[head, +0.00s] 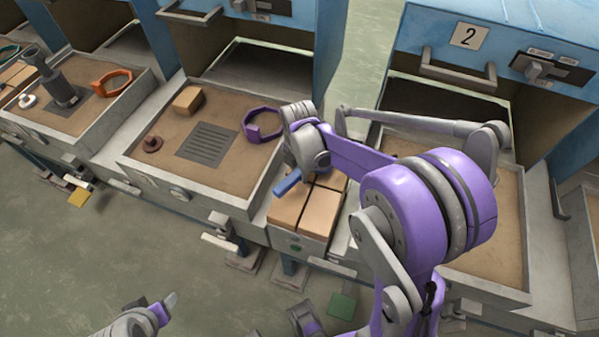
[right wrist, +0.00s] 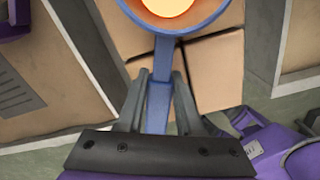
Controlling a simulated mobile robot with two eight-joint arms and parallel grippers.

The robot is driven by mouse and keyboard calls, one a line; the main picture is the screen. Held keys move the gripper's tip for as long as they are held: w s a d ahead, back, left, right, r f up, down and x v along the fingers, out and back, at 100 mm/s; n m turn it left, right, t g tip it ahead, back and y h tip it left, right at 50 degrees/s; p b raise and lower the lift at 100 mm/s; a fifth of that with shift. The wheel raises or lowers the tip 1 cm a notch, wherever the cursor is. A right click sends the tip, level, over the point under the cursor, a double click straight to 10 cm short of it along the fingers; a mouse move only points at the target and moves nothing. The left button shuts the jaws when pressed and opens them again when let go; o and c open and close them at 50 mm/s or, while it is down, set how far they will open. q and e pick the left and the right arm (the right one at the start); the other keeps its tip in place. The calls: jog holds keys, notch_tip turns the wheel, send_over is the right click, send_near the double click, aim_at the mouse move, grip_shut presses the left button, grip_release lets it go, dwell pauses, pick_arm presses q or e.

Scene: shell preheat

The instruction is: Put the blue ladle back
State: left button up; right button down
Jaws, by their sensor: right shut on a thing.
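The blue ladle (right wrist: 158,97) is in my right gripper (right wrist: 158,80). In the right wrist view its handle runs between the two fingers, and its round bowl at the top edge holds something glowing orange-yellow. The ladle is over the tan blocks (right wrist: 217,75). In the head view a piece of the blue ladle (head: 287,183) shows over the blocks, below my right wrist; the bowl is mostly hidden by my arm. My left gripper (head: 166,304) is at the bottom left over the floor, with a grey fingertip showing; its opening is unclear.
Left of the blocks, a sandy tray (head: 222,197) holds a grate (head: 207,145), a tan block (head: 188,100), a brown knob (head: 152,144) and a purple ring (head: 249,128). An orange ring (head: 112,82) lies farther left. A blue cabinet marked 2 (head: 440,25) stands behind.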

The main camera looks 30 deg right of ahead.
jog(key=shift+f, duration=0.15)
jog(key=c, duration=0.6)
grip_release()
jog(key=shift+o, duration=0.2)
